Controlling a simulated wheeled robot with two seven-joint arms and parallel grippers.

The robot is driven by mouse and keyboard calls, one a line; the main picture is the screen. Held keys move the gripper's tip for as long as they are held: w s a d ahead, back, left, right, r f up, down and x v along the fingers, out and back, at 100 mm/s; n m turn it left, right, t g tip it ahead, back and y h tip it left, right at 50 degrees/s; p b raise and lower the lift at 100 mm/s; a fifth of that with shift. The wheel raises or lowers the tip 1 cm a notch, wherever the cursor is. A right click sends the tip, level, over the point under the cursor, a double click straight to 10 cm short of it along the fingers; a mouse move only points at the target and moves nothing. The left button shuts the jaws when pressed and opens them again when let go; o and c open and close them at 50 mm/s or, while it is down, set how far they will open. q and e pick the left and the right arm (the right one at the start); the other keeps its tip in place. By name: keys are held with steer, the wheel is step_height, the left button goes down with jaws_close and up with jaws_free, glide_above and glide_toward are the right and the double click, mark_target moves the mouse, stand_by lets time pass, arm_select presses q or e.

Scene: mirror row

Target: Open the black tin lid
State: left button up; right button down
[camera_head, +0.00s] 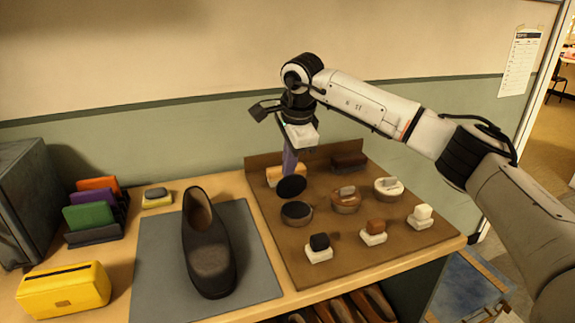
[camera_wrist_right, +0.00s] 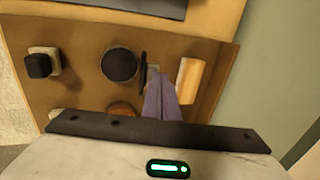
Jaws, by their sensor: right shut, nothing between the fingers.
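The black tin (camera_head: 297,211) sits on the brown board's left part, with a dark round face on top. Its black lid (camera_head: 291,187) stands raised behind it. In the right wrist view the tin (camera_wrist_right: 118,64) shows from above as a black disc, and the lid (camera_wrist_right: 143,72) shows edge-on, upright beside it. My right gripper (camera_head: 289,170) points down just behind the lid, its purple fingers together. In the right wrist view the fingertips (camera_wrist_right: 155,82) are close against the lid's outer side; whether they touch it I cannot tell. My left gripper is out of view.
A brown tin (camera_head: 346,203) and a pale tin (camera_head: 388,189) stand to the right. Small brushes, including a black one (camera_head: 319,243), line the front. A pale brush (camera_head: 273,178) is behind my gripper. A shoe (camera_head: 208,255) stands on the grey mat (camera_head: 157,270).

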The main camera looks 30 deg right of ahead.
steer(key=shift+r+p, duration=0.85)
steer(key=shift+p, duration=0.05)
steer(key=w+d+p+v, duration=0.1)
steer(key=p+v, duration=0.1)
steer(key=v, duration=1.1)
steer(key=shift+w+a+r+p, duration=0.15)
steer(key=shift+a+r+p, duration=0.15)
steer(key=shift+a+r, duration=0.25)
steer(key=shift+d, duration=0.15)
